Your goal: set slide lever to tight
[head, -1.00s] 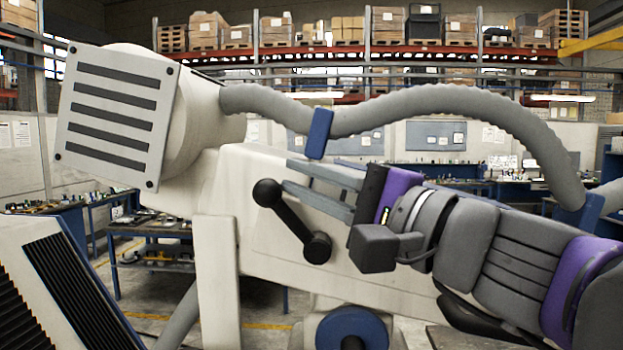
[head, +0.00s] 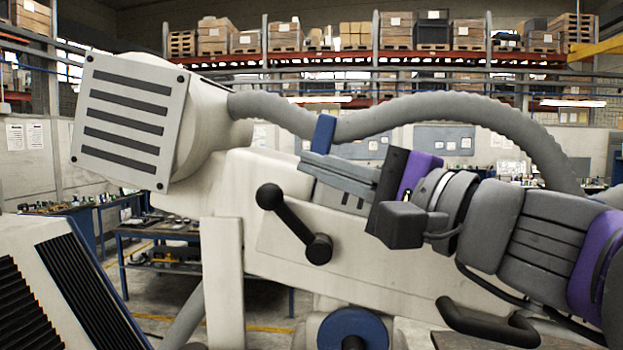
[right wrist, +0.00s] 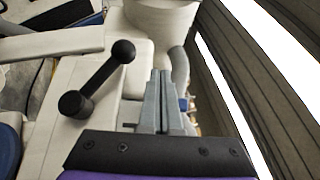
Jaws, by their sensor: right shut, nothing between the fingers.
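In the right wrist view the lever (right wrist: 98,78) is left of the fingers. My right gripper (head: 303,164) is shut and empty, its grey fingers pointing left, above and to the right of the lever's knob. In the right wrist view its fingertips (right wrist: 161,73) are apart from the lever. My left gripper is not in view.
A thick grey hose (head: 420,110) arches above my right arm, with a blue band (head: 320,137) close behind the fingers. A blue round knob (head: 352,328) is below the lever. A cream housing with black ribs (head: 60,275) stands at lower left.

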